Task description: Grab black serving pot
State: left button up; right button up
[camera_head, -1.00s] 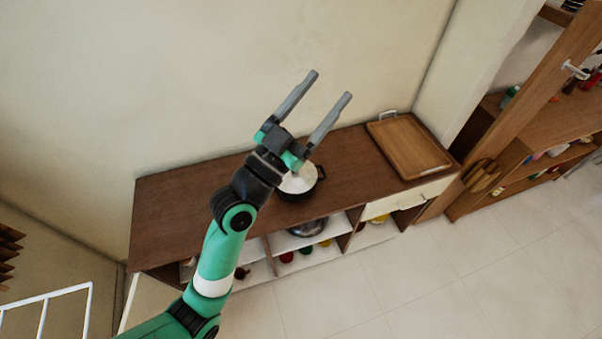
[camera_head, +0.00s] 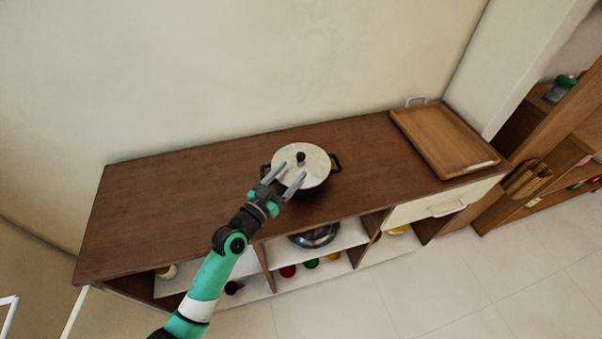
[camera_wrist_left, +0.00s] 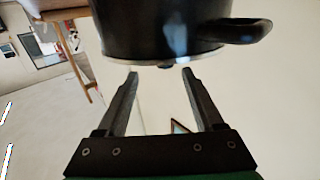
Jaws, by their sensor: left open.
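The black pot (camera_head: 318,188) stands on the brown cabinet top (camera_head: 190,200), with a pale lid (camera_head: 312,160), a black knob and dark side handles. My left gripper (camera_head: 294,171) is open, its two grey fingers overlapping the front of the lid in the head view. In the left wrist view the black pot (camera_wrist_left: 160,25) fills the top, with a handle at right; it appears upside down. There the open, empty fingers of my left gripper (camera_wrist_left: 160,73) point at the lid rim and knob. I cannot tell whether they touch the lid. My right gripper is out of view.
A wooden tray (camera_head: 440,138) lies at the right end of the cabinet top. The left part of the top is clear. A metal bowl (camera_head: 315,237) and several small coloured items sit on the shelves below. A wall stands behind.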

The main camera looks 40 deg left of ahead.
aim_at(298, 159)
pick_arm(q)
jog(key=shift+w+a, duration=0.2)
jog(key=shift+w, duration=0.75)
jog(key=shift+w+a+f, duration=0.1)
jog(key=shift+w+a, duration=0.05)
jog(key=shift+w, duration=0.1)
jog(key=w+b, duration=0.1)
jog(key=w, duration=0.1)
jog(key=w+a+b, duration=0.1)
jog(key=w, duration=0.1)
jog(key=shift+w+a, duration=0.15)
jog(key=shift+w, duration=0.1)
grip_shut()
jog(key=shift+s+r, duration=0.1)
jog(key=shift+r, duration=0.15)
